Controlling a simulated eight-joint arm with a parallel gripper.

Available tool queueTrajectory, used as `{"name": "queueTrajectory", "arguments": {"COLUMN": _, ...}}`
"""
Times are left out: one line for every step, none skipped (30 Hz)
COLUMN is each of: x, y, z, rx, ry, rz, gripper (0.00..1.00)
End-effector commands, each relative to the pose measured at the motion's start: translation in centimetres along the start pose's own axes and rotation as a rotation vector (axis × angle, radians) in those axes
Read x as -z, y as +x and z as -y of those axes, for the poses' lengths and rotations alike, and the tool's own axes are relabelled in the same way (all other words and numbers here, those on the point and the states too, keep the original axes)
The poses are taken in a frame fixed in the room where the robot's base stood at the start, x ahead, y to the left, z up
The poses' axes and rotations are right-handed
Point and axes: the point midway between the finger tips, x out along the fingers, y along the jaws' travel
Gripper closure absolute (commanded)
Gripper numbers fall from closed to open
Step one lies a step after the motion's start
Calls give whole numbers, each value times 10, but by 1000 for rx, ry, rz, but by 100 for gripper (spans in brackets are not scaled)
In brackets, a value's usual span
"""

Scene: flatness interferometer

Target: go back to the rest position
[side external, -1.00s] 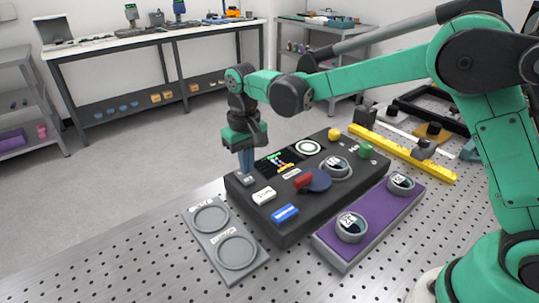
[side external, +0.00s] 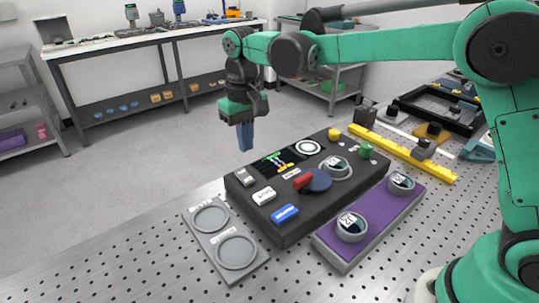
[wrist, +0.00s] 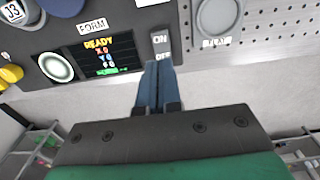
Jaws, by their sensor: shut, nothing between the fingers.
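My gripper (side external: 246,138) is shut and empty. Its blue fingers hang in the air above the far left corner of the black interferometer panel (side external: 262,221). In the wrist view the shut fingertips (wrist: 158,66) appear just below the ON/OFF switch (wrist: 161,44). In the side view that switch (side external: 244,177) is on the panel, below the fingers and apart from them. The panel's screen (wrist: 100,57) reads READY in the wrist view, with coloured lines under it.
A grey tray (side external: 224,228) with two round recesses lies left of the panel. A purple tray (side external: 372,232) holds two round pieces on the right. A yellow rail (side external: 400,153) lies behind it. The air above the panel is free.

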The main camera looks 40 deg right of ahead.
Motion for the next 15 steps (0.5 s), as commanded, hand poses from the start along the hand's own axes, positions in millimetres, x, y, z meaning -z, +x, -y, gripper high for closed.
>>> {"name": "queueTrajectory", "arguments": {"x": -2, "y": -2, "z": -2, "rx": 2, "ry": 1, "rz": -8, "gripper": 100}}
{"name": "queueTrajectory", "arguments": {"x": -4, "y": -5, "z": -4, "rx": 3, "ry": 2, "rz": -16, "gripper": 100}}
{"name": "queueTrajectory", "arguments": {"x": -7, "y": -8, "z": -7, "rx": 6, "ry": 2, "rz": -32, "gripper": 100}}
{"name": "queueTrajectory", "arguments": {"x": -10, "y": -12, "z": -9, "rx": 9, "ry": 2, "rz": -48, "gripper": 100}}
{"name": "queueTrajectory", "arguments": {"x": -14, "y": -15, "z": -12, "rx": 11, "ry": 2, "rz": -66, "gripper": 100}}
{"name": "queueTrajectory", "arguments": {"x": -20, "y": -21, "z": -17, "rx": 15, "ry": 3, "rz": -93, "gripper": 100}}
{"name": "queueTrajectory", "arguments": {"x": -26, "y": -24, "z": -21, "rx": 18, "ry": 3, "rz": -117, "gripper": 100}}
{"name": "queueTrajectory", "arguments": {"x": -31, "y": -28, "z": -25, "rx": 21, "ry": 4, "rz": -143, "gripper": 100}}
{"name": "queueTrajectory", "arguments": {"x": -39, "y": -32, "z": -30, "rx": 24, "ry": 3, "rz": -177, "gripper": 100}}
{"name": "queueTrajectory", "arguments": {"x": -46, "y": -35, "z": -34, "rx": 26, "ry": 4, "rz": -203, "gripper": 100}}
{"name": "queueTrajectory", "arguments": {"x": -52, "y": -37, "z": -38, "rx": 28, "ry": 4, "rz": -229, "gripper": 100}}
{"name": "queueTrajectory", "arguments": {"x": -60, "y": -39, "z": -42, "rx": 29, "ry": 3, "rz": -263, "gripper": 100}}
{"name": "queueTrajectory", "arguments": {"x": -67, "y": -40, "z": -46, "rx": 29, "ry": 3, "rz": -289, "gripper": 100}}
{"name": "queueTrajectory", "arguments": {"x": -74, "y": -40, "z": -49, "rx": 29, "ry": 4, "rz": -314, "gripper": 100}}
{"name": "queueTrajectory", "arguments": {"x": -83, "y": -40, "z": -54, "rx": 29, "ry": 3, "rz": -349, "gripper": 100}}
